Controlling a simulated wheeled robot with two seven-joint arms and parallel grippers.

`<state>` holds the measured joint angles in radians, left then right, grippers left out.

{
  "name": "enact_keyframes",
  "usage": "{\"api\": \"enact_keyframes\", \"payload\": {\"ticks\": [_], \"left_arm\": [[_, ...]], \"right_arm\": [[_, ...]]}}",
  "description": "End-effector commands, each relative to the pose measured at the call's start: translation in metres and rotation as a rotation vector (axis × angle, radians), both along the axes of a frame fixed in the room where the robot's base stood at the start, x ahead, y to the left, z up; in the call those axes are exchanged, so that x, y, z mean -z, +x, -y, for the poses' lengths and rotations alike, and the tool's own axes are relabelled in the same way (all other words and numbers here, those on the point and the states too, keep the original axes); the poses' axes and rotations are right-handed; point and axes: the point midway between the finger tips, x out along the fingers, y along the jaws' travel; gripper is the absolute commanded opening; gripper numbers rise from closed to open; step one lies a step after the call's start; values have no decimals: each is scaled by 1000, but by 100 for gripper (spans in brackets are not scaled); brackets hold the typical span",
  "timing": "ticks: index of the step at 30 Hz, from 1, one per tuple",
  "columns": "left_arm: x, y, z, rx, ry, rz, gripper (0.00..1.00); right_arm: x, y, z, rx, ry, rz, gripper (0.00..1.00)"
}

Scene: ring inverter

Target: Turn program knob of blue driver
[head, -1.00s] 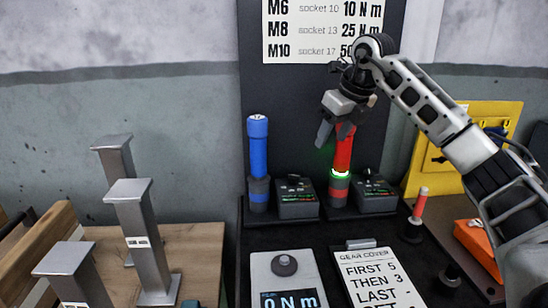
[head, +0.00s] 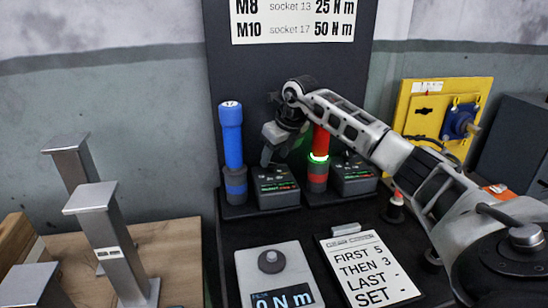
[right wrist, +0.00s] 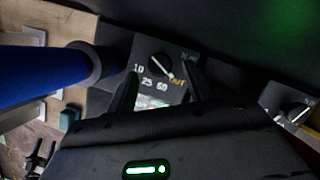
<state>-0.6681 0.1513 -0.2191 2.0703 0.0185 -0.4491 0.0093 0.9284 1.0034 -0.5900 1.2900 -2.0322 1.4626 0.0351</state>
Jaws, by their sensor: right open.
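The blue driver (head: 232,140) stands upright in its dark holder at the back. Its small dark program box (head: 278,187) sits just right of it. In the right wrist view the program knob (right wrist: 160,64) is on the box face, with marks such as 10 and 25 around it; its pale pointer aims at the orange OUT mark (right wrist: 178,83). My right gripper (head: 268,160) is open above this box. In the right wrist view its fingers (right wrist: 160,85) lie to either side of the knob, apart from it. My left gripper is not in view.
A red driver (head: 319,140) with a lit green ring stands behind my right arm, with its own box (head: 353,175) beside it. A torque display (head: 278,270) and a GEAR COVER card (head: 366,270) lie in front. Grey metal posts (head: 105,235) stand at left.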

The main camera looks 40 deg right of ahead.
Motion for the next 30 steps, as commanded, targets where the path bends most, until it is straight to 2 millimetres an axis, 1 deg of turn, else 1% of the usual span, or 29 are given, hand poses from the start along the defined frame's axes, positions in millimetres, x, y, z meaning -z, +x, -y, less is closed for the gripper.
{"api": "enact_keyframes", "payload": {"ticks": [1,3,6,15,17,18,20,30], "left_arm": [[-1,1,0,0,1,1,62],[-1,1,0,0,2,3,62],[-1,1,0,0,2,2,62],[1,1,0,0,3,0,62],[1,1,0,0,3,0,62],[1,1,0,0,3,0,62],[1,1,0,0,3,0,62],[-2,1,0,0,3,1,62]], "right_arm": [[6,2,0,0,1,-2,52],[11,5,0,0,0,0,52],[16,7,0,-1,0,0,52],[18,8,0,-1,-1,0,52],[18,8,0,-1,-1,0,36],[18,7,0,-1,-1,0,24],[18,7,0,-1,0,0,8],[16,7,0,32,-2,1,8]]}}
